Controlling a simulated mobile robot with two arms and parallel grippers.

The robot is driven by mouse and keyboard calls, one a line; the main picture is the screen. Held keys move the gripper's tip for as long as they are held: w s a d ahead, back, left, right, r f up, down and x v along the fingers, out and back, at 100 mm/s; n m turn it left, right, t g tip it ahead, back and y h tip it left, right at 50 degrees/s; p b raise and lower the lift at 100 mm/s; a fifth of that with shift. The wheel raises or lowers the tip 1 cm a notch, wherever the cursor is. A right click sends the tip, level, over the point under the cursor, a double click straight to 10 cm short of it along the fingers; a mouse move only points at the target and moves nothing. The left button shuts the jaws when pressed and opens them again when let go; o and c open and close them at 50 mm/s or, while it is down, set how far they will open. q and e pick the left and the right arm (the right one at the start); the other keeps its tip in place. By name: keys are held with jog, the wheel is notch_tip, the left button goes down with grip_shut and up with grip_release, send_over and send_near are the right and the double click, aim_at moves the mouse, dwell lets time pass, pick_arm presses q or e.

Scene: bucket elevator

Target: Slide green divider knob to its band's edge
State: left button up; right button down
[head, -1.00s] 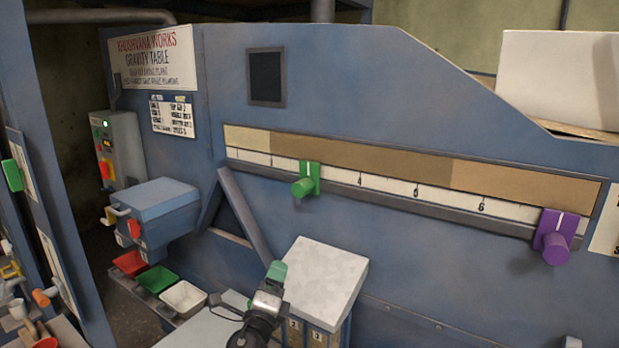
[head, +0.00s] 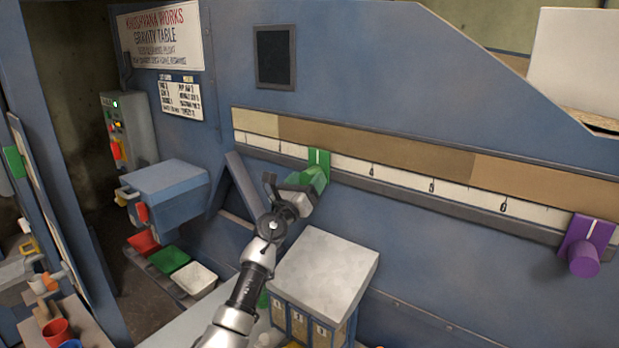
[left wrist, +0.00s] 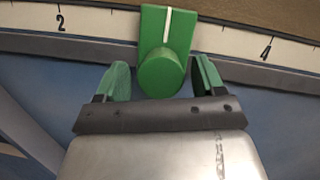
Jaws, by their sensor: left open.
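The green divider knob (head: 318,165) sits on the white numbered scale of the blue machine, below the brown middle band (head: 380,148). In the left wrist view the knob (left wrist: 162,72) has a white pointer line and stands between the 2 and 4 marks. My left gripper (head: 299,190) is at the knob, its arm coming up from below. In the left wrist view its green fingers (left wrist: 161,80) are open, one on each side of the knob, with gaps visible. My right gripper is not in view.
A purple knob (head: 583,248) sits farther right on the scale, below a lighter tan band (head: 545,180). A pale-topped box (head: 325,270) stands below the rail, near my left arm. Red, green and white trays (head: 195,278) lie lower left. The wall below the rail between the knobs is clear.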

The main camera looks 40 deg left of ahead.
pick_arm(q)
jog(key=shift+w+r, duration=0.35)
jog(key=shift+w, duration=0.2)
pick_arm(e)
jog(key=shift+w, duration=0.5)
pick_arm(q)
jog(key=shift+a, duration=0.1)
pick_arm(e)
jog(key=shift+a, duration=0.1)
